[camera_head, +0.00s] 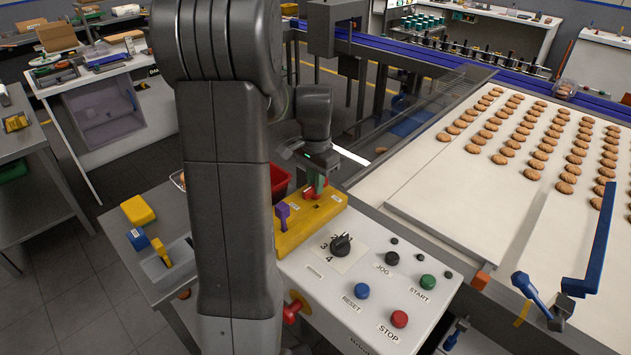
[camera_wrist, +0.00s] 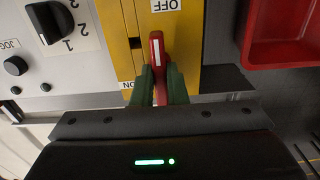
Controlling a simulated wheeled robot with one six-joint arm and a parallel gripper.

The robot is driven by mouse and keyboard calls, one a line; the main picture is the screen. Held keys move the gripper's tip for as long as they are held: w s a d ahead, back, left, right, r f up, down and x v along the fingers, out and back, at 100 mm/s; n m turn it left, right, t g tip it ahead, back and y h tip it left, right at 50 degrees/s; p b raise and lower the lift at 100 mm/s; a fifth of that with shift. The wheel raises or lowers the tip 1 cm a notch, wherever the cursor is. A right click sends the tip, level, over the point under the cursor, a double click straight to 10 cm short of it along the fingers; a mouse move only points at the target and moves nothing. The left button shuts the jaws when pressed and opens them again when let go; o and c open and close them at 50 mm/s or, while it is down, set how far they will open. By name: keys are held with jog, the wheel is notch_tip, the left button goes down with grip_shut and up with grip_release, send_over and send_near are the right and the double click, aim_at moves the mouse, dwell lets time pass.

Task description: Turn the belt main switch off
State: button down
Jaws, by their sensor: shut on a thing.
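A red switch lever (camera_wrist: 157,50) stands on a yellow panel (camera_wrist: 188,30) in the wrist view. My gripper (camera_wrist: 158,85) is shut on it, with a green fingertip on each side. An OFF label (camera_wrist: 162,5) lies at the lever's far end, and an ON label (camera_wrist: 128,85) is partly hidden beside the left finger. Which setting the lever is in cannot be told. In the head view, my gripper (camera_head: 315,178) is over the yellow panel (camera_head: 325,212) at the red lever (camera_head: 309,193). A purple lever (camera_head: 283,213) stands beside it on the panel.
The control box (camera_head: 335,295) has a black dial (camera_head: 341,244) and several buttons. A red handle on a yellow disc (camera_head: 292,310) sticks out of its front. The biscuit belt (camera_head: 420,180) lies to the right.

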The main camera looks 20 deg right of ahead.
jog(key=shift+r, duration=0.1)
jog(key=c, duration=1.4)
grip_release()
jog(key=shift+c, duration=0.2)
notch_tip(320, 180, up, 14)
jog(key=shift+b, duration=0.45)
jog(key=shift+f, duration=0.25)
notch_tip(320, 180, down, 14)
jog(key=shift+r+p, duration=0.15)
jog(key=shift+p, duration=0.3)
jog(key=shift+r, duration=0.1)
